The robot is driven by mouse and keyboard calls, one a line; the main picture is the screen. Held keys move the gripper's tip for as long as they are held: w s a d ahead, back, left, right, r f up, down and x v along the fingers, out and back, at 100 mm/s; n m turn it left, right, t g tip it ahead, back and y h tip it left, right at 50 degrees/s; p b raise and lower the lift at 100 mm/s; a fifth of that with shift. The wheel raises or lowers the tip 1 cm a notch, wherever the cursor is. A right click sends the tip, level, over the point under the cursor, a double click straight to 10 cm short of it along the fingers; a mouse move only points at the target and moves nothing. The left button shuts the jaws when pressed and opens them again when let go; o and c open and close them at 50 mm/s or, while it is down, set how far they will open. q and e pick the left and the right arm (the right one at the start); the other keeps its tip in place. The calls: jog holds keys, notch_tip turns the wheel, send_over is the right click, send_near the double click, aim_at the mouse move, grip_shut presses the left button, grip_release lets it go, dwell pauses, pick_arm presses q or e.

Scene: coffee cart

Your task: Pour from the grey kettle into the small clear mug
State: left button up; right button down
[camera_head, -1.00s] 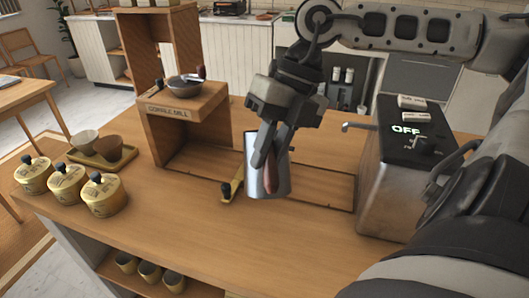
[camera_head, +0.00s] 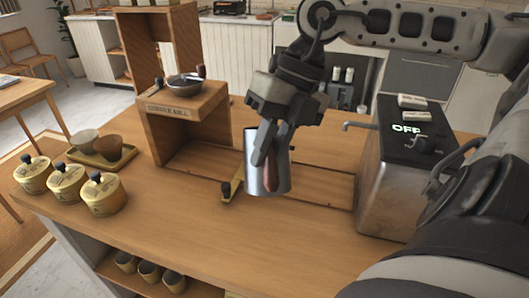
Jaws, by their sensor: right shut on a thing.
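The grey kettle (camera_head: 252,174) is a shiny metal vessel with a reddish-brown handle, held roughly upright over the middle of the wooden counter. My right gripper (camera_head: 268,158) points down and is shut on it at the handle side. The fingers cover part of the kettle, and its spout cannot be made out. I cannot make out a small clear mug in this view. My left gripper is not in view.
A wooden coffee mill stand (camera_head: 188,115) is behind left. A metal machine (camera_head: 385,190) marked OFF stands right. Yellow lidded canisters (camera_head: 67,184) and a tray with two cups (camera_head: 125,155) are left. A yellow piece (camera_head: 236,188) lies beside the kettle. The front counter is clear.

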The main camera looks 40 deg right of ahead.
notch_tip(320, 180, up, 3)
jog(key=shift+r+p, duration=0.15)
jog(key=shift+p, duration=0.95)
jog(key=shift+r, duration=0.95)
jog(key=shift+f, duration=0.1)
notch_tip(320, 180, down, 6)
jog(key=b, duration=0.5)
jog(key=shift+r, duration=0.2)
jog(key=shift+w+r+p, duration=0.1)
jog(key=shift+r+p, duration=0.1)
jog(key=shift+p, duration=0.3)
jog(key=shift+d+r+p, duration=0.1)
jog(key=shift+p, duration=0.25)
